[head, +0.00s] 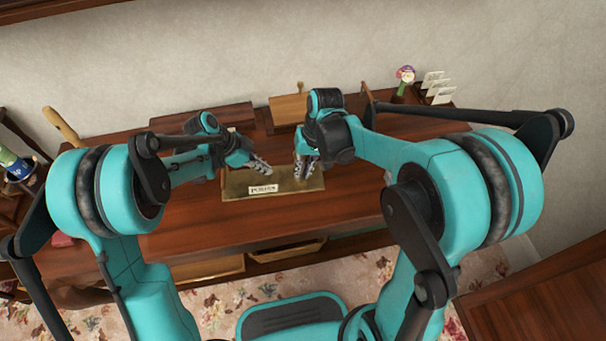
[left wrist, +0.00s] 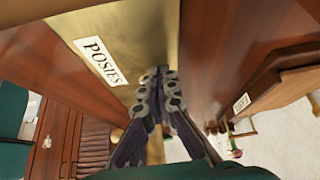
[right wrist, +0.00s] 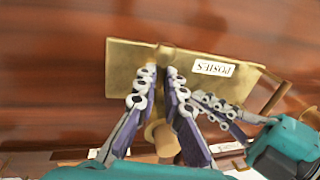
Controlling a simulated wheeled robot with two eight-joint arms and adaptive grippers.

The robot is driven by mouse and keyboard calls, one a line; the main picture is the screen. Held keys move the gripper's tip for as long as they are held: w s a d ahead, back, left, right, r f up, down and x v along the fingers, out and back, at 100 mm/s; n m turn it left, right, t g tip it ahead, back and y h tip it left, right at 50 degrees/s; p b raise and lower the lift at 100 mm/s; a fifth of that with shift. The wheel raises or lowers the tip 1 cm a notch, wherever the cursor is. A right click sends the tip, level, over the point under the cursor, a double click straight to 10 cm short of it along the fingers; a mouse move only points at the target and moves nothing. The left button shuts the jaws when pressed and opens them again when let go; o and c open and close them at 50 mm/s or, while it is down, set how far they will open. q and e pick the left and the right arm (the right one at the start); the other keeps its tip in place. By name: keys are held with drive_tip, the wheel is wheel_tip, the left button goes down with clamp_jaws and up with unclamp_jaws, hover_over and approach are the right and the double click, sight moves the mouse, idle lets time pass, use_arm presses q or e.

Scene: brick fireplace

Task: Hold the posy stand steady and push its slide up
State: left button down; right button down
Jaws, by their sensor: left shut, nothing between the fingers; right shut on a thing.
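The posy stand has a flat brass base (head: 235,187) with a white POSIES label, lying on the wooden table. The base also shows in the left wrist view (left wrist: 135,25) and the right wrist view (right wrist: 125,75). My right gripper (head: 305,172) is shut on the stand's narrow upright, close above the base (right wrist: 161,75). A tan round part (right wrist: 158,133) shows between its fingers; I cannot tell whether it is the slide. My left gripper (head: 264,167) is shut and empty, beside the right one over the base, with its fingertips together (left wrist: 160,76).
A wooden box (head: 287,108) and a longer dark box (head: 205,119) stand at the table's back. A small flower figure (head: 405,75) and white cards (head: 437,88) stand at the back right. The table front is clear.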

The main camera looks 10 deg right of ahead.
use_arm(q)
drive_tip(key=shift+f, duration=0.1)
use_arm(e)
drive_tip(key=shift+r, duration=0.4)
drive_tip(key=c, duration=1.6)
unclamp_jaws()
drive_tip(key=r, duration=0.4)
drive_tip(key=d+r, duration=0.1)
drive_tip(key=r, duration=0.3)
drive_tip(key=d+r, duration=0.1)
drive_tip(key=r, duration=0.2)
drive_tip(key=shift+s+d+r, duration=0.15)
drive_tip(key=shift+d+r, duration=0.05)
drive_tip(key=shift+r, duration=0.2)
